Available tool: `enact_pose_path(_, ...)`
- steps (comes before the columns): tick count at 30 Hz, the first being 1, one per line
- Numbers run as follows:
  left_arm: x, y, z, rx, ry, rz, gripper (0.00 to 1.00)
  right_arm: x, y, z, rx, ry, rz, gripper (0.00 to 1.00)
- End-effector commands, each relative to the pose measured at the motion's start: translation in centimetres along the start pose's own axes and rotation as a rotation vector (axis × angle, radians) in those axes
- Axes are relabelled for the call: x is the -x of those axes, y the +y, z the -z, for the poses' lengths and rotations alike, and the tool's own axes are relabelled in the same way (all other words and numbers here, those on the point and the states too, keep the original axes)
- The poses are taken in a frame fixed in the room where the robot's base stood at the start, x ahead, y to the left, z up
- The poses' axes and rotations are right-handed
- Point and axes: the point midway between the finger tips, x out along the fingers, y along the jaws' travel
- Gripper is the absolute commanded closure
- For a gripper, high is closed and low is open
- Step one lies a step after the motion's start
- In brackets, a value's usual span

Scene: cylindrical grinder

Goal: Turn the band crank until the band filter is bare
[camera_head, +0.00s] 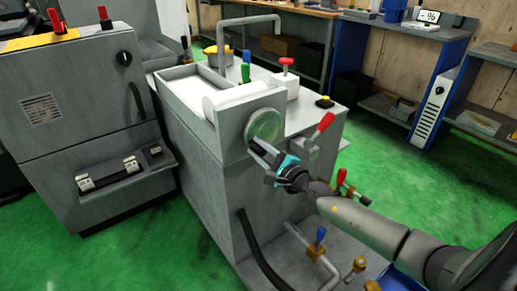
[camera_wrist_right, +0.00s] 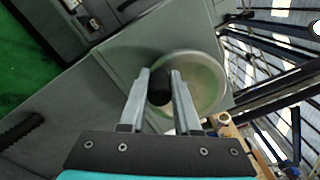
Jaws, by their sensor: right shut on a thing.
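The band crank is a round grey-green disc (camera_head: 265,125) on the front of the grey filter unit, with a dark knob on it. In the right wrist view the disc (camera_wrist_right: 208,88) lies straight ahead, and its dark knob (camera_wrist_right: 159,88) stands between my finger tips. My right gripper (camera_head: 262,154) is shut on this knob at the lower part of the disc; in the wrist view its two grey fingers (camera_wrist_right: 159,82) lie on either side of it. The band filter (camera_head: 240,94) is a pale white roll and sheet in the trough behind the disc. My left gripper is not in view.
A red-handled lever (camera_head: 322,125) and a white block with a red knob (camera_head: 286,82) sit close right of the disc. Blue and red valve handles (camera_head: 320,234) and pipes stand low at the front. A grey cabinet (camera_head: 75,110) stands left. Green floor is open at right.

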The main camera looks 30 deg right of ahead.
Motion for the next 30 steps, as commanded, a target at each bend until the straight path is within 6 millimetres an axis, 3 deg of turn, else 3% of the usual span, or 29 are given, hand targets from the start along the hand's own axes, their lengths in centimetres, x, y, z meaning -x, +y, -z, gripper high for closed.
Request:
enact_pose_path(5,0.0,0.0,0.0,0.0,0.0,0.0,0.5,0.0,-0.1,0.1,-0.001,0.002,0.001,1.0)
enact_pose_path(6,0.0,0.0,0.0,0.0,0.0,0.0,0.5,0.0,-0.1,0.1,-0.001,0.002,0.001,0.66)
enact_pose_path(13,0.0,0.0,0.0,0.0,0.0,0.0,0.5,0.0,0.0,0.1,-0.001,0.001,0.001,0.4)
enact_pose_path(23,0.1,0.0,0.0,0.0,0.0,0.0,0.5,0.2,0.0,0.1,-0.001,0.001,0.0,0.39)
enact_pose_path(30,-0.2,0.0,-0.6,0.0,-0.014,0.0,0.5,2.6,0.0,0.0,0.001,0.001,-0.004,0.39)
